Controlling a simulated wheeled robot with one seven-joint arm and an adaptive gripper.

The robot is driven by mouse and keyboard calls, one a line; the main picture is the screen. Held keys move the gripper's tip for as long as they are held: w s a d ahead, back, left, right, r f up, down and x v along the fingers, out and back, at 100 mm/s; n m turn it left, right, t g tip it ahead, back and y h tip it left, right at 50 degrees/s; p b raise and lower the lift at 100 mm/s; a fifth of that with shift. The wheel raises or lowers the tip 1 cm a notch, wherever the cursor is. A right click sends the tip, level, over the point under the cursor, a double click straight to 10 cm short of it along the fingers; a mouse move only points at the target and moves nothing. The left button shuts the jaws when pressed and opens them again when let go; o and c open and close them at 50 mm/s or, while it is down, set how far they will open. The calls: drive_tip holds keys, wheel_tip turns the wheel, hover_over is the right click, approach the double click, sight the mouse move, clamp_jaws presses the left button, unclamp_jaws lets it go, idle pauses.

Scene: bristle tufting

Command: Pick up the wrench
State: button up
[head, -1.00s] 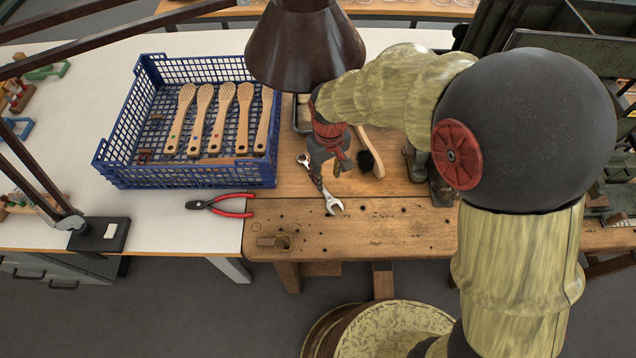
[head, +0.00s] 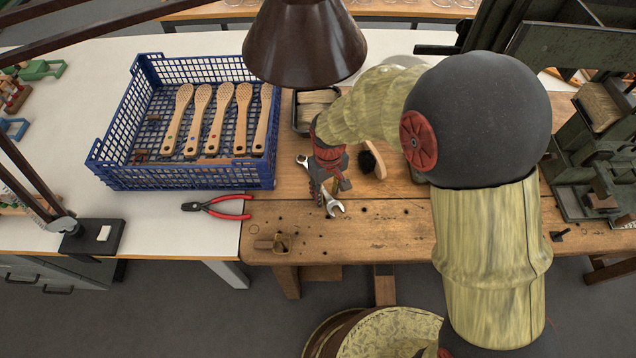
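The wrench (head: 335,208) is a silver metal tool lying on the wooden workbench (head: 385,232). Its open jaw end shows below my gripper, and its ring end shows above and to the left. My gripper (head: 322,196) is pointed down over the middle of the wrench and hides that part of the handle. The fingers look low, at or close to the handle. The view is too small and too covered to show whether they are apart or closed on it.
A blue crate (head: 180,178) with several wooden brushes stands left of the wrench. Red-handled pliers (head: 218,206) lie on the white table. A dark-bristled brush (head: 372,162) lies just right of my gripper. A brown lamp shade (head: 303,45) hangs above. A green machine (head: 590,150) stands at the right.

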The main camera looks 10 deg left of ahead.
drive_tip(key=shift+c, duration=1.1)
clamp_jaws()
